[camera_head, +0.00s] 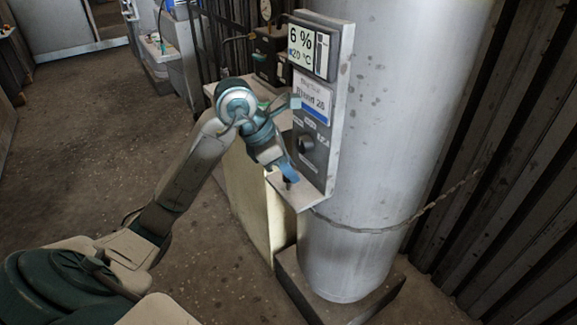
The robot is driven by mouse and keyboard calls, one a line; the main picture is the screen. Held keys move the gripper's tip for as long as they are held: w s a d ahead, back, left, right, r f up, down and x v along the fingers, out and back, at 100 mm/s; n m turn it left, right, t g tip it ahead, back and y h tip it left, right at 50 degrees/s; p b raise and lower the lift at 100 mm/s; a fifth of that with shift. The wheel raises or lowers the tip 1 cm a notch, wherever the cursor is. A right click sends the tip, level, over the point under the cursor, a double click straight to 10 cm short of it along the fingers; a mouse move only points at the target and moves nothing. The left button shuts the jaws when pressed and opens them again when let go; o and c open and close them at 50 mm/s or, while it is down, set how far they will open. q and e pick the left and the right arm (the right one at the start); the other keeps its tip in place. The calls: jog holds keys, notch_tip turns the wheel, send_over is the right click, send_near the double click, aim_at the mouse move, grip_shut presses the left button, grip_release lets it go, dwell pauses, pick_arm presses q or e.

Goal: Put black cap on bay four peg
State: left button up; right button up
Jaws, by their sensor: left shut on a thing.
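My left gripper (289,176) reaches in from the left, pointing down, with its blue fingers shut on a small dark thing (288,185). This looks like the black cap, though the fingers hide most of it. It is just above or at the small ledge (304,196) at the foot of the grey panel; I cannot tell if it touches. A dark round knob or cap (305,143) sits on the panel face, above and right of the fingers. I cannot make out a bay four peg. My right gripper is not in view.
The upright panel (338,100) carries a display (301,48) reading 6 % and 20 °C, with a printed label (312,98) below. A large grey cylinder (378,150) stands close behind it, with a chain (375,229) around it. Open floor (90,150) lies left.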

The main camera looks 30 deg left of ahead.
pick_arm(q)
jog(key=shift+f+b, duration=1.2)
jog(key=shift+f, duration=0.2)
jog(key=o, duration=1)
jog(key=shift+r, duration=0.1)
jog(key=p+v, duration=0.1)
jog(key=v, duration=0.9)
jog(key=shift+s+a+r, duration=0.15)
jog(key=shift+r, duration=0.15)
